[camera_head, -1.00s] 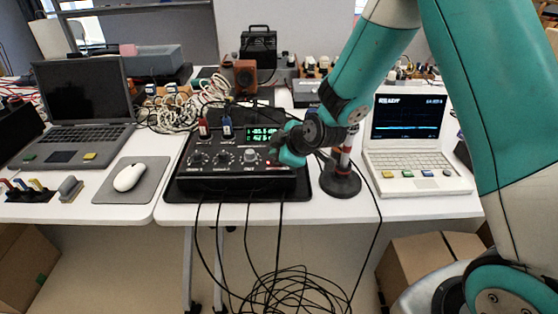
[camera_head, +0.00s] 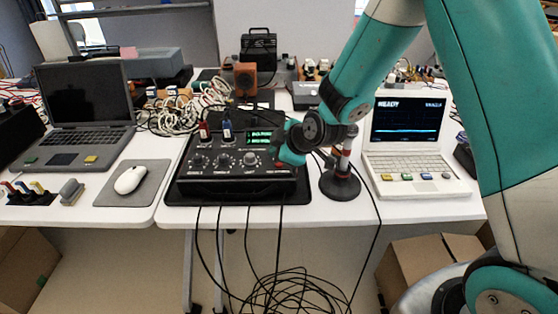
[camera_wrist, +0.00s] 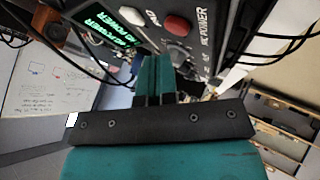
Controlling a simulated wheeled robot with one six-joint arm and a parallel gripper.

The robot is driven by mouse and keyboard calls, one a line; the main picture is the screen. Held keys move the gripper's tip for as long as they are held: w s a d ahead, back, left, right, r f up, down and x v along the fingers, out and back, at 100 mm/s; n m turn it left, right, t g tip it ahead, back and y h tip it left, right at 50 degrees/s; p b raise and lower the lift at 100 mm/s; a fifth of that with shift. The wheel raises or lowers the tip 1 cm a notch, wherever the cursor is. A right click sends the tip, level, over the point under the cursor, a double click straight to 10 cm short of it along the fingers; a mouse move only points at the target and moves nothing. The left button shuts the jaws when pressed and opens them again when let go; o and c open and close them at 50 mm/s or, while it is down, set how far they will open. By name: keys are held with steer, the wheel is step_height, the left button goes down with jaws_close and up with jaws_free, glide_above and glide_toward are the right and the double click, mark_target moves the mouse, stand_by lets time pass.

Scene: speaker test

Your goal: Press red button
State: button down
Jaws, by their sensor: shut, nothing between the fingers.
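The black control box (camera_head: 236,182) sits on a black mat on the white table, with knobs, a green-lit display (camera_head: 262,137) and cables at its front. In the wrist view the red button (camera_wrist: 177,25) shows on the box's panel beside a white button (camera_wrist: 131,17) and the display, which reads like "NO POWER". My gripper (camera_head: 284,156) is at the box's right end in the head view. In the wrist view its teal fingers (camera_wrist: 155,62) are shut together and empty, their tips near the panel just below the red button. Whether they touch the panel is unclear.
A dark laptop (camera_head: 85,105) and a mouse (camera_head: 130,179) on a pad stand left. A round black stand (camera_head: 340,186) is close to my gripper's right, and a white laptop (camera_head: 415,160) is farther right. Loose cables hang below the table edge.

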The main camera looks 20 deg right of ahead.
mark_target(278, 165)
steer(key=shift+r+p, duration=1.9)
steer(key=shift+r, duration=1.1)
